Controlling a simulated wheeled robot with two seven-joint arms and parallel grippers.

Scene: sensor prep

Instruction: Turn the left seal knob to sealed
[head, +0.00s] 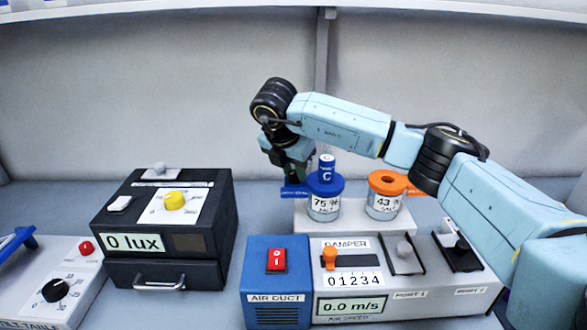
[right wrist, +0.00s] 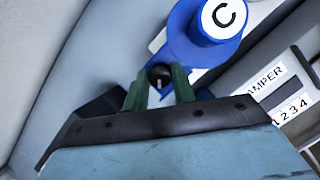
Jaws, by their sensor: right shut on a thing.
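A jar with a blue lid (head: 325,184), marked 75 %, stands on the left of a white stand, with a blue cylinder lettered C (head: 327,168) on top. In the right wrist view the cylinder's top (right wrist: 222,17) is close beyond my fingers. My right gripper (head: 291,176) is at the left side of this jar. In the right wrist view its green fingers (right wrist: 160,88) are shut on a small round black knob (right wrist: 160,74) with a pale mark, beside blue parts. The knob's setting cannot be read. My left gripper is not in view.
A jar with an orange lid (head: 387,182) stands right of the blue one, near my right arm. In front are the blue air duct box (head: 262,300) and grey damper panel (head: 330,243). A black lux box (head: 112,235) is at left. Bare table lies between.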

